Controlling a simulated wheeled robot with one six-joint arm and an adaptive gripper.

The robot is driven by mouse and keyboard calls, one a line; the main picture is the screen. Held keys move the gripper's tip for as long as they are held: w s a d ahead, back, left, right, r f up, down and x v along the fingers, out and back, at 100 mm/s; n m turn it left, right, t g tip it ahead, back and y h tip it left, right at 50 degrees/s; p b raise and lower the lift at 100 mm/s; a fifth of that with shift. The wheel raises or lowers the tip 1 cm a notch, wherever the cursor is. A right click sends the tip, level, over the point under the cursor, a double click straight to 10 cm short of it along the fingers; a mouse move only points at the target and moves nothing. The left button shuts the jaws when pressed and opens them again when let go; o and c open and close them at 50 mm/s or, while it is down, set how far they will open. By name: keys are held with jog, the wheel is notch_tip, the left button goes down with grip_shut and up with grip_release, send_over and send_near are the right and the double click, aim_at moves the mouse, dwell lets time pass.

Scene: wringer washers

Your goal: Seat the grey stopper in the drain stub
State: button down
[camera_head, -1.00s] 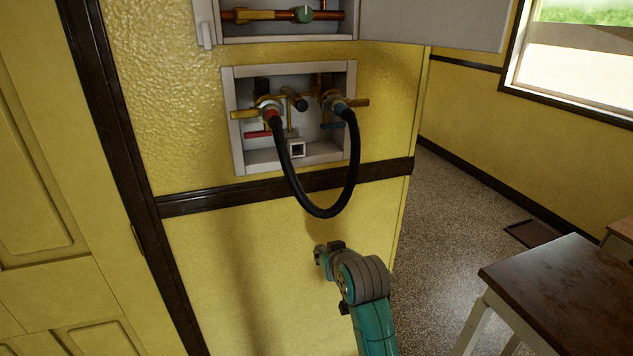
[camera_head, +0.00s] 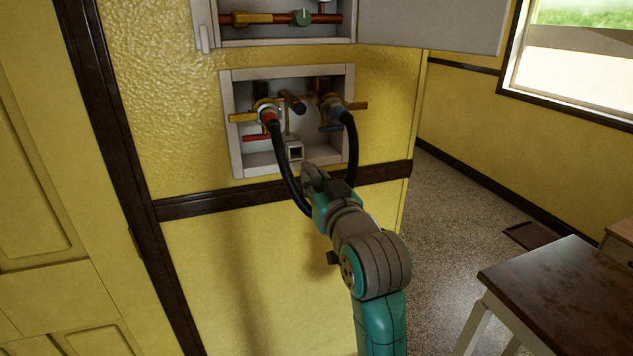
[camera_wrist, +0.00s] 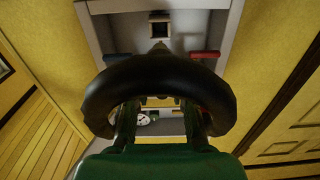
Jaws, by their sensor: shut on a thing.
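The drain stub (camera_head: 295,151) looks like a pale square socket with a dark opening, low in the recessed wall box. It also shows at the top of the wrist view (camera_wrist: 160,29). My gripper (camera_head: 312,175) is in front of the box's lower edge, below and slightly right of the stub. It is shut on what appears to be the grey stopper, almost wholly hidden. A small grey tip (camera_wrist: 158,47) shows just short of the stub opening in the wrist view. The black hose arches across the wrist view and hides most of the grip.
The black hose (camera_head: 288,184) hangs in a loop from two valves, around my gripper; I cannot tell whether they touch. The box (camera_head: 237,125) has side walls and a lower ledge. An open cabinet door (camera_head: 435,25) is above right. A table (camera_head: 560,300) stands at right.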

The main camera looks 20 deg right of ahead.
aim_at(302, 162)
jog(key=shift+f, duration=0.1)
jog(key=shift+w, duration=3)
jog(key=shift+w, duration=1.8)
dwell(1.9)
jog(key=shift+w, duration=0.15)
dwell(0.9)
